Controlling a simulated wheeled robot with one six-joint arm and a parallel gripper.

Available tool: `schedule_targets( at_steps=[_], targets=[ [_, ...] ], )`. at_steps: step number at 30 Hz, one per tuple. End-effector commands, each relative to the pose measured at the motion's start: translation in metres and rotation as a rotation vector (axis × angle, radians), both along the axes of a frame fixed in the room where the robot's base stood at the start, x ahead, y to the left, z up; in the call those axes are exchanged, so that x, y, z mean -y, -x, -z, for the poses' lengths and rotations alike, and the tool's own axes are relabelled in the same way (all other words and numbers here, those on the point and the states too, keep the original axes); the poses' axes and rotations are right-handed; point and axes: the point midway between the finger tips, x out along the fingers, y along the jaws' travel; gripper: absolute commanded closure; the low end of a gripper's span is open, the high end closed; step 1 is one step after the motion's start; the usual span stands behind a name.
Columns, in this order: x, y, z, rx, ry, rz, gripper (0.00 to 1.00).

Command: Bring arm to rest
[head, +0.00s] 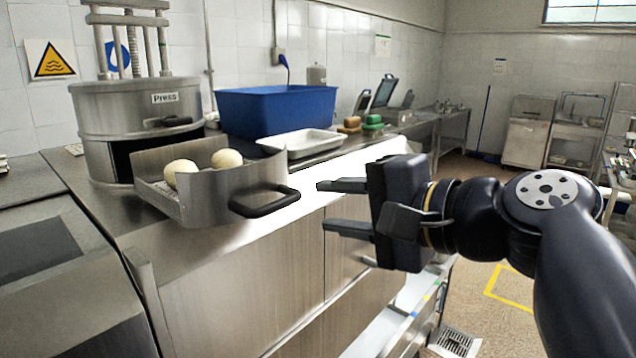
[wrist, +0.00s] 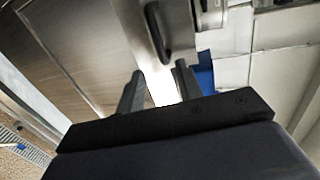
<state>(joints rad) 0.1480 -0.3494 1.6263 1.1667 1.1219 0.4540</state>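My gripper (head: 340,206) is open and empty, with a clear gap between its two fingers. It hangs in the air in front of the steel counter, its fingers pointing left. In the wrist view my gripper (wrist: 152,92) also shows two fingers apart with nothing between them. The black handle (head: 264,201) of a steel drawer tray (head: 215,203) lies just left of the fingertips, apart from them. The handle also shows in the wrist view (wrist: 158,32).
Two pale round balls (head: 227,158) sit in the drawer tray, beside the press (head: 135,115). A blue bin (head: 275,110) and a white tray (head: 300,142) stand behind on the counter. The floor at the right (head: 470,262) is open.

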Motion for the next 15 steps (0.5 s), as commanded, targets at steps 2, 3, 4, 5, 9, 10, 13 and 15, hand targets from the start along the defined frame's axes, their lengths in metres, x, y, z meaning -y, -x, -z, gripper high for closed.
schedule_targets(
  at_steps=[2, 3, 4, 5, 9, 10, 13, 15],
  targets=[
    [0.007, 0.005, -0.001, 0.002, -0.001, 0.005, 0.66],
    [0.010, 0.007, -0.002, 0.002, -0.001, 0.005, 0.66],
    [0.012, 0.009, -0.003, 0.003, 0.000, 0.005, 0.66],
    [0.014, 0.011, -0.003, 0.002, 0.001, 0.006, 0.66],
    [0.023, 0.018, -0.006, 0.001, 0.000, 0.005, 0.66],
    [0.025, 0.020, -0.006, 0.001, 0.000, 0.005, 0.66],
    [0.030, 0.024, -0.008, 0.001, 0.000, 0.005, 0.66],
    [0.034, 0.028, -0.009, 0.001, 0.000, 0.004, 0.66]
  ],
)
